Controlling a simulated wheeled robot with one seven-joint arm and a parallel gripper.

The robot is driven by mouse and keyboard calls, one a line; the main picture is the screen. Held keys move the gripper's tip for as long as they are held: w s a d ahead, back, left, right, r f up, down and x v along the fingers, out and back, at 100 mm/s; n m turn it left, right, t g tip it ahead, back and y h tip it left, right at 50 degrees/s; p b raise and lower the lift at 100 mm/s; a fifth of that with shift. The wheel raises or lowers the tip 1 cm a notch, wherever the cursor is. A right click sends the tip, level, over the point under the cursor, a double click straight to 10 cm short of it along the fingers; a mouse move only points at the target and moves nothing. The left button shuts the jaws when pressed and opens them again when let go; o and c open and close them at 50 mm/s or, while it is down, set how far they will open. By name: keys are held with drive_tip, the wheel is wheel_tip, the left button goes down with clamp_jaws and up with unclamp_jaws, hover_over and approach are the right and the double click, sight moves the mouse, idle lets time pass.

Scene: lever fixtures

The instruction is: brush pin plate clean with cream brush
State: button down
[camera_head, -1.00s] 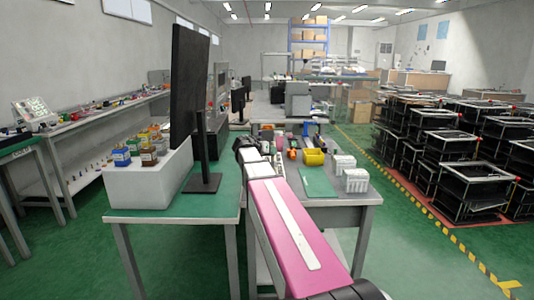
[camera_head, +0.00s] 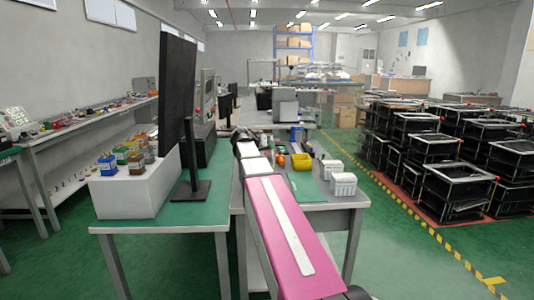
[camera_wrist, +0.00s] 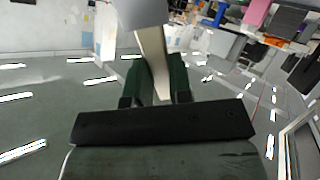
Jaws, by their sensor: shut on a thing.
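In the wrist view, my gripper (camera_wrist: 157,72) has its two dark green fingers closed on a cream handle, which I take for the cream brush (camera_wrist: 152,50). The handle runs up between the fingers to a grey block at the top edge of the picture. I cannot tell whether that block is part of the brush. In the head view, my pink arm reaches toward the workbench and its far end hides the gripper and brush. I cannot make out the pin plate in either view.
The grey workbench (camera_head: 335,197) carries a green mat (camera_head: 311,188), a yellow bin (camera_head: 301,163) and white racks (camera_head: 343,184). A black monitor (camera_head: 175,85) and a white box (camera_head: 125,195) stand on the green-topped table at left. Black crates (camera_head: 445,165) fill the right side.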

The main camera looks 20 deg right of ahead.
drive_tip(key=shift+r, duration=1.3)
